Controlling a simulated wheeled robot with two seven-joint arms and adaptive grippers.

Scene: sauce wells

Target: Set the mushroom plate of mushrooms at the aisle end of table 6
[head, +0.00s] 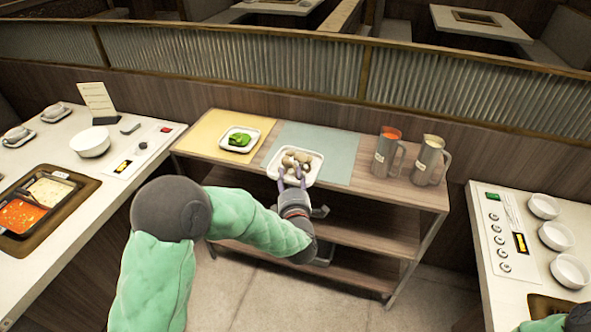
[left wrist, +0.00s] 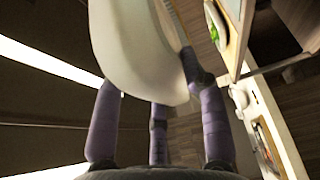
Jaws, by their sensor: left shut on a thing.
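The mushroom plate (head: 312,178) is a small white square dish with several pale brown mushrooms (head: 296,160) on it. My left gripper (head: 290,180) is shut on its near edge, over the front of the cart's blue-grey mat. In the left wrist view the plate's pale underside (left wrist: 140,65) fills the top, between purple fingers. I cannot tell whether the plate touches the shelf. No table number is readable, so I cannot tell which table is table 6. My right gripper is out of view; only a bit of my right arm shows at the lower right corner.
The wooden cart (head: 395,190) also holds a plate of greens (head: 240,139) on a yellow mat (head: 205,130) and two jugs (head: 388,150) (head: 429,160). The left table (head: 90,185) has a two-part pot (head: 40,205) and white bowl (head: 90,142). The right table (head: 490,230) has several bowls.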

